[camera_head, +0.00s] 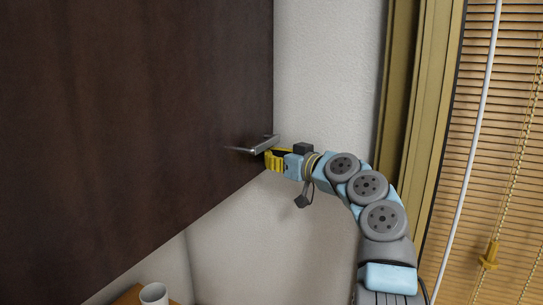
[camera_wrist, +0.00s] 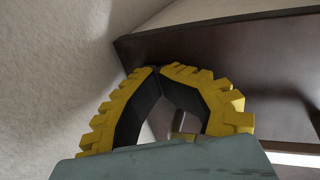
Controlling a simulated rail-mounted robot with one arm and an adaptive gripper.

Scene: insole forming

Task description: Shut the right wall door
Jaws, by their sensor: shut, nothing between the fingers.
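The wall door is a large dark brown panel (camera_head: 140,110) that fills the left of the head view. Its lower edge slants, and a metal handle (camera_head: 258,147) sits near its lower right corner. In the wrist view the dark brown panel (camera_wrist: 240,52) lies beyond the fingers. My gripper (camera_head: 270,160) is at this corner, right by the handle. Its yellow fingers (camera_wrist: 158,70) meet at the tips with nothing between them. Whether they touch the door or handle is unclear. Part of the panel is hidden behind the fingers in the wrist view.
A pale textured wall (camera_head: 325,70) is behind the door and my arm. A yellowish window frame (camera_head: 418,100) and blinds (camera_head: 505,150) with a white rod and cord are on the right. A white cup (camera_head: 154,293) stands on a wooden surface (camera_head: 128,298) at the bottom left.

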